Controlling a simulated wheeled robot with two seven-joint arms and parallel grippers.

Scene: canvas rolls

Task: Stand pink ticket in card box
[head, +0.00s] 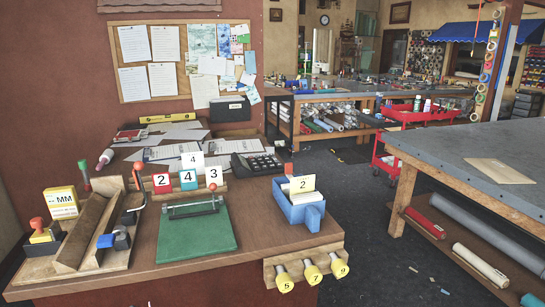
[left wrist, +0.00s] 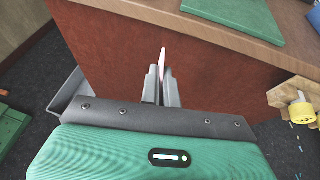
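My left gripper (left wrist: 162,85) is in the left wrist view, in front of the desk's red-brown side panel and below the top's edge. Its two grey fingers are closed on a thin pale pink ticket (left wrist: 163,60), seen nearly edge-on and sticking out past the fingertips. The blue card box (head: 314,217) stands near the right front of the desk in the head view. Cards stand in it, one a pale yellow card marked 2 (head: 302,184). My left gripper is apart from the box. My right gripper is not in view.
The wooden desk (head: 262,243) carries a green board (head: 196,240), a wooden holder with numbered cards (head: 189,195), a calculator (head: 257,164) and a stamp rack (head: 84,235). Yellow numbered knobs (head: 312,273) stick out at the front right. A grey-topped table (head: 470,160) stands farther right.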

